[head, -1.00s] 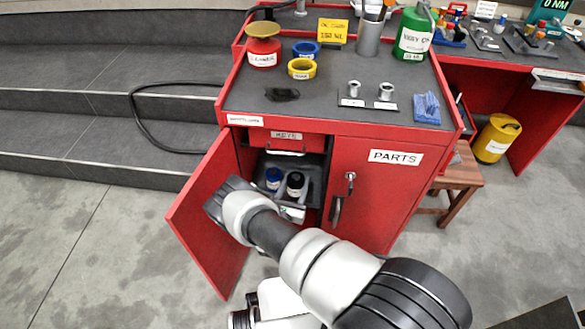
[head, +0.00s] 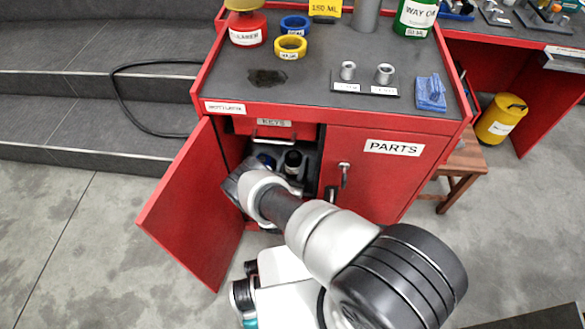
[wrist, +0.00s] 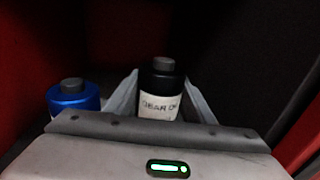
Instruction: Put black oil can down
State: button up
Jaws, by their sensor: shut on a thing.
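The black oil can (wrist: 161,82), with a white label partly reading "GEAR O", stands upright between the fingers of my gripper (wrist: 160,100) in the wrist view. My gripper is shut on it, with one pale finger on each side. The can's lower part is hidden behind the gripper body. In the head view the black can (head: 293,162) shows inside the open left compartment of the red cabinet (head: 213,107). My wrist hides the space below it, so I cannot tell whether its base touches a surface.
A blue can (wrist: 74,98) with a dark cap stands close to the left of the black can. The red cabinet door (head: 190,210) is open on the left. The closed drawer marked "KEYS" (head: 273,123) is above the compartment. The closed "PARTS" door (head: 380,175) is on the right.

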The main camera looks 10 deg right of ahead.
aim_at(291, 174)
notch_tip(291, 174, down, 4)
jog(key=shift+r+b, duration=0.15)
jog(key=shift+b, duration=0.65)
jog(key=o, duration=1.5)
jog(key=shift+c, duration=0.2)
jog(key=shift+s, duration=0.1)
